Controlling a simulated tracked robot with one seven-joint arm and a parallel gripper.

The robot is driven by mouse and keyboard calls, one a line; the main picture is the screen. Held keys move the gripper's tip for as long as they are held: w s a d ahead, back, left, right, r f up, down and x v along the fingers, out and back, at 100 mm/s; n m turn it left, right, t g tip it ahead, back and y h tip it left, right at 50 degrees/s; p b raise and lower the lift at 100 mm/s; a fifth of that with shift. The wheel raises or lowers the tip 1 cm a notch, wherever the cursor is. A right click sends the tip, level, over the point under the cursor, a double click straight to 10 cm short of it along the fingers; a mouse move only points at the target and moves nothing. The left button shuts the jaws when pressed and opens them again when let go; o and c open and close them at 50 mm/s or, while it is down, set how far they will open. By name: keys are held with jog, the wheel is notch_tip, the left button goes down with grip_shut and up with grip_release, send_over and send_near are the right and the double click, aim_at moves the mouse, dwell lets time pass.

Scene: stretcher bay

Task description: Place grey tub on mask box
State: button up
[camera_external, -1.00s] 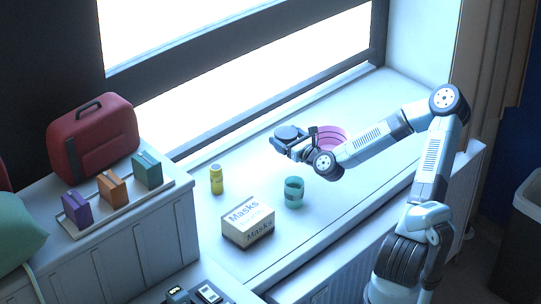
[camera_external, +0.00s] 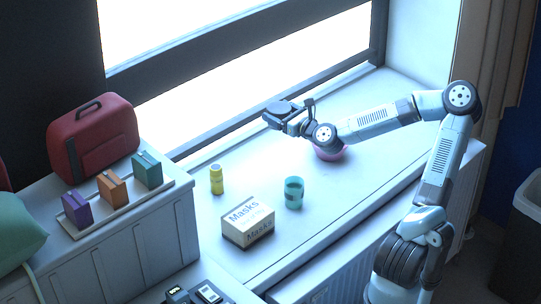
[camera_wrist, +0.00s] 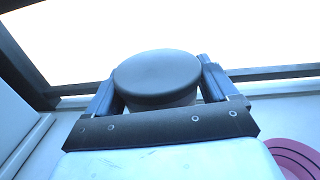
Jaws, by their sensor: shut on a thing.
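The grey tub (camera_wrist: 158,76) is a round, dark grey lidded container. It sits between the two fingers of my gripper (camera_wrist: 158,85) in the wrist view, and my gripper is shut on it. In the external view the tub (camera_external: 281,108) is held in the air above the white sill, near the window, with my gripper (camera_external: 287,115) around it. The mask box (camera_external: 248,220) is a cream and dark carton marked "Masks", standing on the sill to the lower left of my gripper. Its top is bare.
A teal cup (camera_external: 294,192) stands just right of the mask box, and a yellow bottle (camera_external: 216,180) stands behind it. A pink bowl (camera_external: 330,152) is partly hidden under my arm. A tray with small boxes (camera_external: 112,212) and a red case (camera_external: 93,138) are at left.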

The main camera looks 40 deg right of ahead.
jog(key=s+a+f+n+g+y, duration=0.1)
jog(key=s+a+n+g+y, duration=0.1)
jog(key=a+n+y, duration=0.65)
jog(key=r+n+g+y, duration=0.2)
jog(key=n+g+y, duration=0.55)
jog(key=g, duration=0.55)
send_over(254, 218)
jog(key=shift+y, duration=0.4)
jog(key=shift+f, duration=6.7)
jog(key=o, duration=0.9)
jog(key=shift+o, duration=0.2)
jog(key=s+d, duration=0.2)
jog(key=d, duration=0.9)
jog(key=shift+d, duration=0.4)
